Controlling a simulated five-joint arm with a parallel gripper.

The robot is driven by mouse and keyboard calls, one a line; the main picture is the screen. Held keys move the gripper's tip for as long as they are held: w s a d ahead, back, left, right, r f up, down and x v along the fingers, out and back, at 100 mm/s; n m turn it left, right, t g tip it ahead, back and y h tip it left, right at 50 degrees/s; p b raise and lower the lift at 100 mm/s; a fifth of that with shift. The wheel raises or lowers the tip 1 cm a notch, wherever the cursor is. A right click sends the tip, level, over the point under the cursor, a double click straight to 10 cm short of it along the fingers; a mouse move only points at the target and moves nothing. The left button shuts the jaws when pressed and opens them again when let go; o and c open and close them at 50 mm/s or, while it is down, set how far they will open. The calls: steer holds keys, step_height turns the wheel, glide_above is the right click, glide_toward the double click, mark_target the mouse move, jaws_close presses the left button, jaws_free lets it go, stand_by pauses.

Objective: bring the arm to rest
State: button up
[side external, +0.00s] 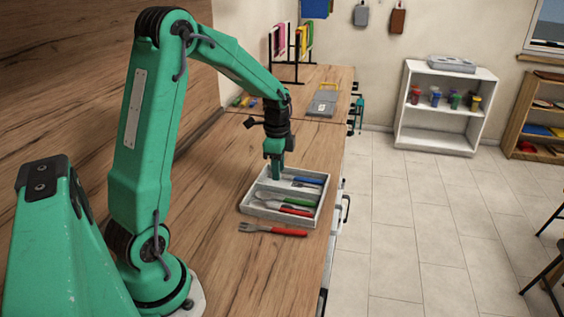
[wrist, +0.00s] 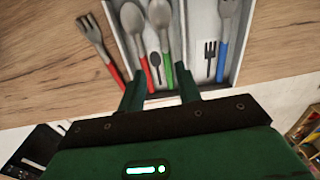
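My gripper (side external: 277,172) is over the far part of the white cutlery tray (side external: 262,213). In the wrist view its two green fingers (wrist: 159,84) stand apart with nothing held between them.
A grey case (side external: 322,104) with a yellow handle and a black rack (side external: 289,62) stand farther back on the counter (side external: 240,265). A wooden splashback (side external: 60,90) rises on the left. The counter edge and open floor (side external: 405,215) lie to the right.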

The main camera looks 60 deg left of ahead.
steer(key=s+d+r+n+t, duration=0.2)
steer(key=s+d+r+n, duration=0.3)
steer(key=d+r, duration=0.5)
steer(key=s+d+r+n+t, duration=0.3)
steer(key=s+d, duration=0.4)
steer(key=s, duration=0.4)
steer(key=shift+d+r+n, duration=0.3)
steer(key=shift+r+n, duration=0.2)
